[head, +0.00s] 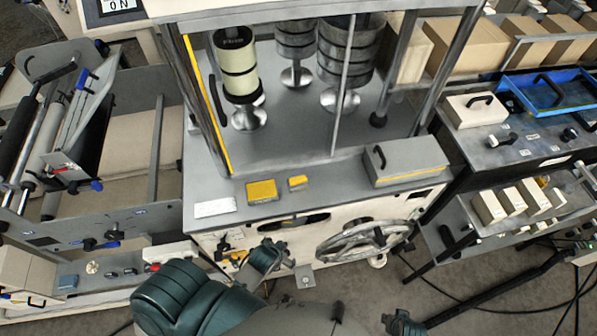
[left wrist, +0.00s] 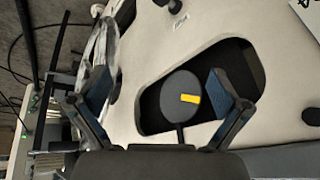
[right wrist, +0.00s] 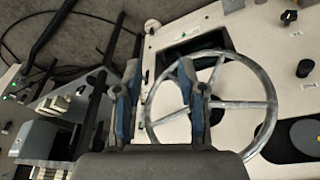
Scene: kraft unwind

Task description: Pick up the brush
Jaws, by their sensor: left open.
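I cannot make out a brush for certain. In the left wrist view a round dark disc (left wrist: 184,97) with a yellow mark and a thin stem sits in a black recess in a pale panel. A similar disc shows at the right edge of the right wrist view (right wrist: 305,136). My left gripper (left wrist: 158,88) is open, its fingers spread to either side of the disc, with nothing held. In the head view the left gripper (head: 268,256) is before the machine's front panel. My right gripper (right wrist: 158,70) is partly open and empty, near the handwheel (right wrist: 226,104).
The handwheel also shows on the machine front in the head view (head: 365,244). Above it, the grey ledge holds a yellow block (head: 262,191) and a grey box with a handle (head: 407,160). A shelf with white boxes (head: 512,200) stands at right. Cables lie on the floor.

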